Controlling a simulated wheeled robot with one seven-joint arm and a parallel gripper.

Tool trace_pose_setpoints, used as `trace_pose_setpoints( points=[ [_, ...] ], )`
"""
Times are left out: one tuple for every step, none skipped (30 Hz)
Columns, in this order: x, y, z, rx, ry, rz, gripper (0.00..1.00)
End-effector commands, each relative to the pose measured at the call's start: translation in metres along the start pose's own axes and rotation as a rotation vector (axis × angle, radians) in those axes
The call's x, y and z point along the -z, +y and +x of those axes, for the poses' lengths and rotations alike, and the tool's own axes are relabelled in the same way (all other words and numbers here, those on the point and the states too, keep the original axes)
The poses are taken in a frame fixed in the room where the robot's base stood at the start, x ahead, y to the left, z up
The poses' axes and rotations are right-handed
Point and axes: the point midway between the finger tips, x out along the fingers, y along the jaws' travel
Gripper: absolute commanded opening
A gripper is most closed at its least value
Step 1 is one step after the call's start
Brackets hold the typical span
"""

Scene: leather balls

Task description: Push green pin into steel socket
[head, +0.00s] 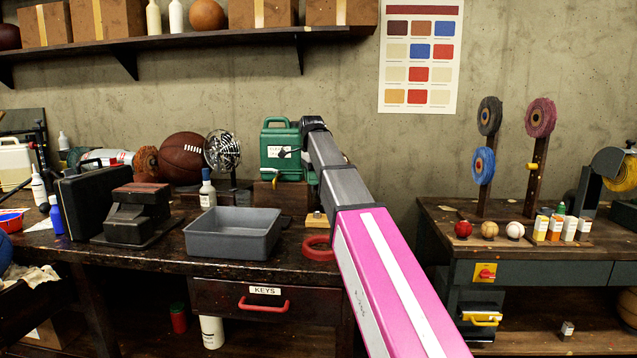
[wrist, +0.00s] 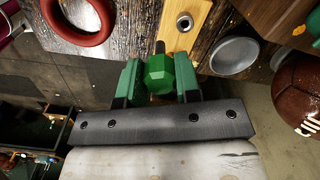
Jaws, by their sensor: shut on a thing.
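In the wrist view the green pin (wrist: 158,74) has a faceted green head, and its dark tip shows just beyond it. My gripper (wrist: 159,78) is shut on the pin, one green finger on each side. The steel socket (wrist: 184,22) is a round metal ring with a dark hole, set in a light wooden block (wrist: 180,42). The pin's tip appears beside the socket, to its lower left and apart from it in the picture. Its height above the block cannot be told. In the head view the block (head: 317,220) stands on the bench; my gripper is not clearly visible there.
A red ring (head: 317,246) lies beside the block on the bench; it also shows in the wrist view (wrist: 78,38). A grey tray (head: 232,235) stands left of the block. A green canister (head: 281,152) stands behind. A round grey dish (wrist: 235,55) is right of the block.

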Motion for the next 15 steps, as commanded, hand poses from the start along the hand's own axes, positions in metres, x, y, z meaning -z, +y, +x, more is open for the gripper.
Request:
trace_pose_setpoints(
  points=[
    [0.002,-0.006,0.001,0.0,0.0,0.001,0.1],
    [0.004,-0.009,0.002,-0.001,0.0,0.001,0.1],
    [0.008,-0.015,0.004,-0.001,0.0,0.001,0.1],
    [0.011,-0.019,0.005,-0.002,0.0,0.001,0.1],
    [0.015,-0.024,0.007,-0.002,0.0,0.002,0.1],
    [0.02,-0.03,0.01,-0.001,0.0,0.002,0.1],
    [0.024,-0.034,0.013,-0.001,0.0,0.002,0.1],
    [0.026,-0.037,0.015,-0.001,0.0,0.002,0.1],
    [0.029,-0.039,0.018,-0.001,0.0,0.001,0.1],
    [0.029,-0.04,0.019,-0.001,0.0,0.001,0.1],
    [0.03,-0.04,0.02,-0.001,0.0,0.0,0.1],
    [0.03,-0.04,0.021,-0.001,0.0,0.0,0.1],
    [0.03,-0.039,0.022,0.0,0.0,0.0,0.1],
    [0.029,-0.039,0.023,0.0,0.0,0.0,0.1],
    [0.029,-0.039,0.025,0.0,0.0,0.0,0.1]
  ],
)
